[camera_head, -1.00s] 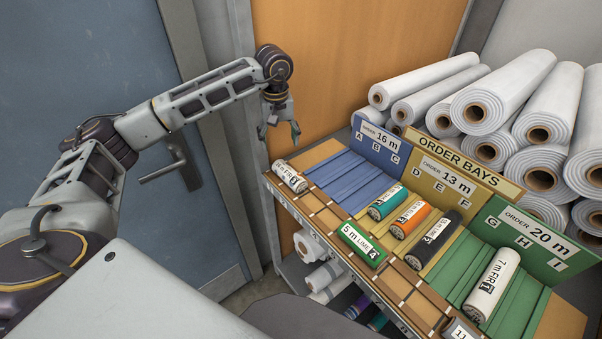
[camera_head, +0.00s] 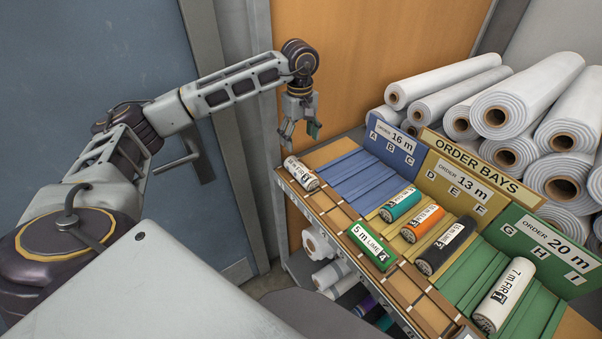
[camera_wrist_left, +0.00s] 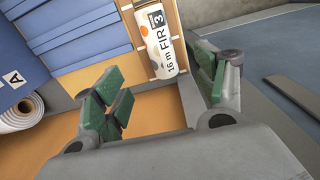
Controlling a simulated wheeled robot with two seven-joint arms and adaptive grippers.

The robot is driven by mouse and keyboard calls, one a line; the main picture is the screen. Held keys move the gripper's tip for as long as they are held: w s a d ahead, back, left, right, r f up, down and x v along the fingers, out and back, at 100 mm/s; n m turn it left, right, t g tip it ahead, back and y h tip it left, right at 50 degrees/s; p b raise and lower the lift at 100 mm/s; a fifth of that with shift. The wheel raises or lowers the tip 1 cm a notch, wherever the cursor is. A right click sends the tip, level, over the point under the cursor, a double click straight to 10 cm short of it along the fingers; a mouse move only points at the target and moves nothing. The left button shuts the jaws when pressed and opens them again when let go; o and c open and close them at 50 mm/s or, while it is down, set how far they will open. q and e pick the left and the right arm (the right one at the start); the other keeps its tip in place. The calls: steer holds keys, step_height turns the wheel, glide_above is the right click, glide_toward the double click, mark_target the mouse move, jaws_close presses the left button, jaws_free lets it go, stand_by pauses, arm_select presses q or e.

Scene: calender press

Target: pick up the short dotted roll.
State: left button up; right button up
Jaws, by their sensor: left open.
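In the head view this roll (camera_head: 301,173) lies at the left end of the wooden slotted rack (camera_head: 335,206). My left gripper (camera_head: 300,136) hangs above and behind it, apart from it. In the left wrist view the green-padded jaws (camera_wrist_left: 163,76) are open and empty, with the roll beyond them. A white roll labelled 7 m FIR 1 (camera_head: 503,294) lies in the green bay; its pattern is unclear. My right gripper is out of view.
Blue (camera_head: 362,180), yellow and green (camera_head: 540,290) bays line the table. Long white rolls (camera_head: 530,90) are stacked behind. An orange door panel (camera_head: 380,45) stands behind my gripper.

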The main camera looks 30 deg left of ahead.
mark_target(302, 168)
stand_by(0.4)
arm_select(q)
steer(key=shift+f+p, duration=0.6)
steer(key=shift+f, duration=3.7)
steer(key=shift+s+d+f+p, duration=0.15)
steer(key=shift+f+p, duration=0.1)
steer(key=shift+f, duration=0.2)
steer(key=shift+w+d+f+p, duration=0.1)
steer(key=shift+d+f+p, duration=0.1)
steer(key=shift+f, duration=0.2)
steer(key=shift+f+p, duration=0.45)
steer(key=shift+f, duration=1.3)
steer(key=shift+d, duration=0.1)
steer(key=c, duration=1.2)
